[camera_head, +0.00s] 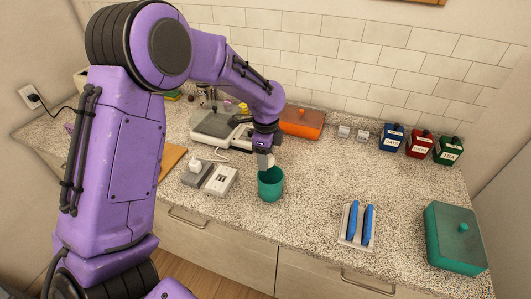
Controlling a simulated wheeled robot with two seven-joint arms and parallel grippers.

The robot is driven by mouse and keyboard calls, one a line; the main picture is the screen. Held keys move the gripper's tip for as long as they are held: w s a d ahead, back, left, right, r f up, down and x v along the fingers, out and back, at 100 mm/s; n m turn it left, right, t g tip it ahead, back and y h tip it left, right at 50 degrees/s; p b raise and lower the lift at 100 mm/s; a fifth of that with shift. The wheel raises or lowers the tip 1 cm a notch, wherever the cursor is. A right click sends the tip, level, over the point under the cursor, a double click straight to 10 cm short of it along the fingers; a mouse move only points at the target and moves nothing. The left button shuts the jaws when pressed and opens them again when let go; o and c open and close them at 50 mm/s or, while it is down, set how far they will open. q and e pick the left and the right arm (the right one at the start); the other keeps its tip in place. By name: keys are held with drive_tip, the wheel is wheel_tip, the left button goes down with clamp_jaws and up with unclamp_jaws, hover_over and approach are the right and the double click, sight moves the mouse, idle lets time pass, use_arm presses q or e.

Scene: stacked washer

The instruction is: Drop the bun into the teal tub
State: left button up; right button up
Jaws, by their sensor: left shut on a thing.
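The teal tub (270,191) stands upright on the speckled counter near its front edge, with its open top facing up. My left gripper (266,166) points down right above the tub's rim, at its back side. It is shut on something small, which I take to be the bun. The bun itself is too small and too hidden by the fingers to make out. My right gripper is not in view.
Grey and white devices (221,180) sit just left of the tub. An orange container (302,121) is behind it. A tray with blue items (357,224) and a green box (455,237) stand to the right. Labelled canisters (419,143) line the wall.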

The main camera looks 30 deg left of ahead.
use_arm(q)
drive_tip(key=o, duration=1)
drive_tip(key=shift+s+r, duration=0.2)
drive_tip(key=shift+s, duration=0.05)
drive_tip(key=shift+o, duration=0.6)
drive_tip(key=shift+s, duration=0.25)
drive_tip(key=shift+w, duration=0.3)
drive_tip(key=r, duration=0.3)
drive_tip(key=r+b, duration=0.1)
drive_tip(key=r, duration=0.2)
drive_tip(key=r+b, duration=0.1)
drive_tip(key=r, duration=0.2)
drive_tip(key=shift+s+r, duration=0.25)
drive_tip(key=shift+r, duration=0.1)
drive_tip(key=shift+w+r, duration=0.1)
drive_tip(key=shift+r, duration=0.35)
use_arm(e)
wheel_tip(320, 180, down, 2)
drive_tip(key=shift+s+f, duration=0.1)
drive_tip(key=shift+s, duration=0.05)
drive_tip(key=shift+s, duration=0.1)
